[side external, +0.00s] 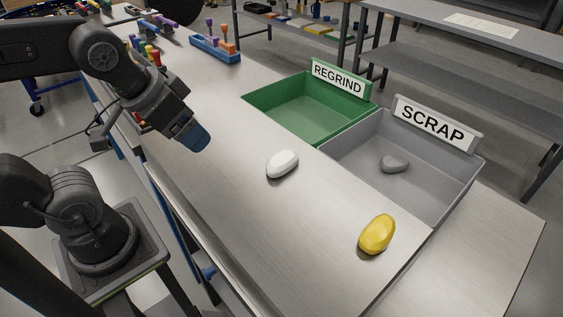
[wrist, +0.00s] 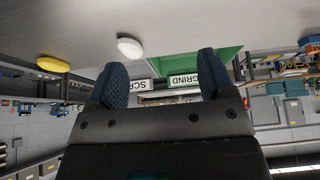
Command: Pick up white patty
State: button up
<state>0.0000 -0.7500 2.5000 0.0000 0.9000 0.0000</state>
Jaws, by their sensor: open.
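The white patty (side external: 283,165) is a smooth oval lump lying on the bench top in the side view, to the left of the two bins. It also shows in the wrist view (wrist: 130,47), where the picture is upside down, above the gap between my fingers. My gripper (side external: 195,137) has blue fingertips and hangs above the bench, left of the white patty and apart from it. In the wrist view its two fingers (wrist: 160,80) stand wide apart with nothing between them.
A yellow patty (side external: 377,234) lies on the bench nearer the front. A green REGRIND bin (side external: 262,108) and a grey SCRAP bin (side external: 345,167) stand along the right; a grey lump (side external: 394,164) lies in the SCRAP bin. A blue tool holder (side external: 215,48) stands at the back.

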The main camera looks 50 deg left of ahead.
jog(key=w+d+r+g, duration=0.3)
jog(key=w+r, duration=0.1)
jog(key=w, duration=0.3)
jog(key=g, duration=0.3)
send_over(278, 160)
jog(key=f, duration=0.8)
jog(key=shift+a+f, duration=0.15)
jog(key=shift+a, duration=0.2)
jog(key=shift+d+f, duration=0.15)
jog(key=shift+f, duration=1.2)
jog(key=shift+d+f, duration=0.15)
jog(key=shift+f, duration=1.2)
jog(key=c, duration=1)
jog(key=shift+r, duration=0.15)
